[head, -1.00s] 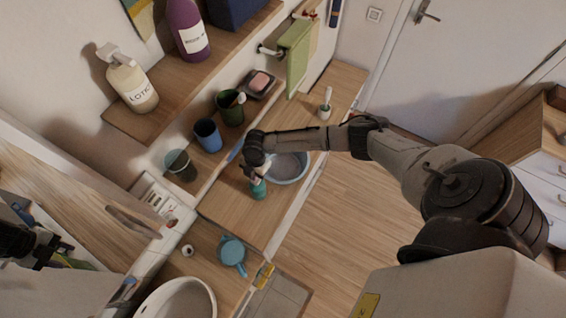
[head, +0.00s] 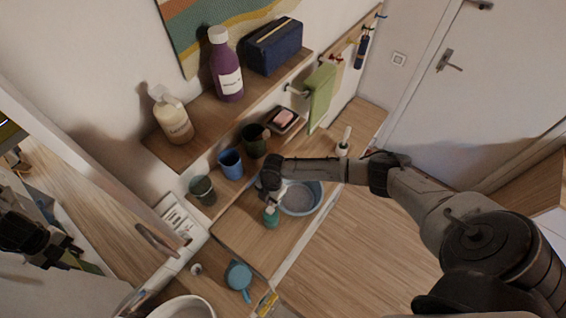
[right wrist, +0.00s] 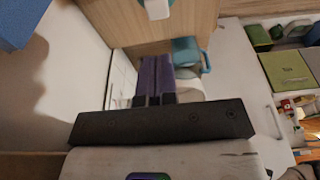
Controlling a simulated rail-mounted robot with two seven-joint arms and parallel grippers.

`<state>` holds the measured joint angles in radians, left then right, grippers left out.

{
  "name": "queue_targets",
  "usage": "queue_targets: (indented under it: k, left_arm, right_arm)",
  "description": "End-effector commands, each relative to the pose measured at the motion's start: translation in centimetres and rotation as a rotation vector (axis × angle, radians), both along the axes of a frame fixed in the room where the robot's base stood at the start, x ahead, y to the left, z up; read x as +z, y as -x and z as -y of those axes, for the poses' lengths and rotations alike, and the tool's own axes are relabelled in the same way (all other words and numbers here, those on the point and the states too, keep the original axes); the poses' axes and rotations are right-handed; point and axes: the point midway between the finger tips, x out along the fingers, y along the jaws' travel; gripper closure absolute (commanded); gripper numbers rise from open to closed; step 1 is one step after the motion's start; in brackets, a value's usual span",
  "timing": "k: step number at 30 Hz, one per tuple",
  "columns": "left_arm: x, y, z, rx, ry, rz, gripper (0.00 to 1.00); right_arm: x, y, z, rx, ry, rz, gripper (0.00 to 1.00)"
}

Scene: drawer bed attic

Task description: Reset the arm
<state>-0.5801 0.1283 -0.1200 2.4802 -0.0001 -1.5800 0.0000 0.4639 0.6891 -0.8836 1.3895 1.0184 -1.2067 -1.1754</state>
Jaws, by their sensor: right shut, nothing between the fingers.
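My right gripper (head: 270,196) hangs over the wooden counter (head: 238,228), its fingers shut and empty, between the grey-blue basin (head: 299,198) and the cups. A small teal object (head: 271,217) stands just below the fingertips in the head view; I cannot tell whether they touch. In the right wrist view the shut fingers (right wrist: 154,98) point over the counter towards a teal-blue mug-like vessel (right wrist: 187,50). A dark jointed part at the left edge of the head view looks like the end of my left arm (head: 30,238); its jaws are unclear.
A shelf above holds a lotion bottle (head: 174,122), purple bottle (head: 227,76) and navy bag (head: 273,46). A toilet brush (head: 343,145) stands right of the basin. Floor (head: 350,245) is clear.

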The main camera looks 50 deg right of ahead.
Motion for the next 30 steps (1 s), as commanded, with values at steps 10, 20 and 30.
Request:
queue_targets:
  k: [10, 20, 30]
  left_arm:
    - [0.0, 0.0, 0.3, 0.007, 0.011, -0.001, 0.57]
    - [0.0, 0.0, 0.4, 0.009, 0.014, 0.000, 0.57]
    - [0.0, 0.0, 0.1, 0.003, 0.004, 0.000, 0.57]
  right_arm:
    - [-0.1, 0.4, -0.7, -0.001, -0.005, -0.001, 1.00]
    - [0.7, 9.0, -12.4, -0.209, -0.108, -0.003, 1.00]
    - [7.4, 18.1, -13.5, -0.893, -0.152, 0.044, 1.00]
